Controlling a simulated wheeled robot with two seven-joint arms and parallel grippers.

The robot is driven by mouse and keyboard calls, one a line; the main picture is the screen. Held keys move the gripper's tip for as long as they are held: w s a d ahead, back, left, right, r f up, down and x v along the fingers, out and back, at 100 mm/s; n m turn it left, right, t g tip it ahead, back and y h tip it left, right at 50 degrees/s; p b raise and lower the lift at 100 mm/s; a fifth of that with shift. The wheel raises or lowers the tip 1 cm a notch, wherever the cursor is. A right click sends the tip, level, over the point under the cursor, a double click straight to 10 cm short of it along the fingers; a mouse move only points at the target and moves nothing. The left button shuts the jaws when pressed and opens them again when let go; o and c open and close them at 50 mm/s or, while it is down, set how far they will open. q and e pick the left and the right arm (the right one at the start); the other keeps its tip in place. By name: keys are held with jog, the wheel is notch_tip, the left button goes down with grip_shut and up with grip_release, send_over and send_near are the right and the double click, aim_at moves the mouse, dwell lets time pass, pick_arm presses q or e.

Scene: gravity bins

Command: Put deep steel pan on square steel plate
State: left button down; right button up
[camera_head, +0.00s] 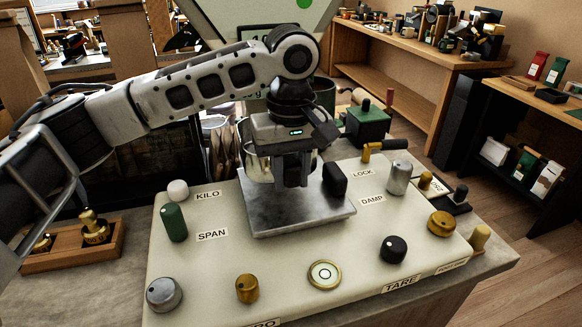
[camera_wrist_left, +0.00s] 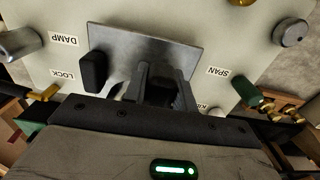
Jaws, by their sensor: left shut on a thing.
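The deep steel pan (camera_head: 257,167) shows as a shiny silver wall behind and left of my left gripper (camera_head: 292,181) in the head view. The gripper is shut on it, over the back part of the square steel plate (camera_head: 300,215). The fingers hide much of the pan, and I cannot tell whether its bottom touches the plate. In the left wrist view the gripper (camera_wrist_left: 165,80) points at the plate (camera_wrist_left: 125,42), and the pan is hard to make out. The right gripper is out of view.
The plate sits on a pale console with knobs around it. A black block (camera_head: 334,179) stands at the plate's right edge, and a green knob (camera_head: 174,222) stands to the left. A grey cylinder (camera_head: 398,178) stands further right. A wooden tray with brass weights (camera_head: 94,228) lies at far left.

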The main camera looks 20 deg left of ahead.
aim_at(291, 216)
pick_arm(q)
jog(key=shift+f, duration=2.6)
jog(key=shift+f, duration=0.5)
jog(key=c, duration=1.1)
grip_release()
jog(key=shift+o, duration=0.2)
jog(key=shift+r, duration=0.15)
notch_tip(291, 216, up, 16)
jog(key=shift+f, duration=0.15)
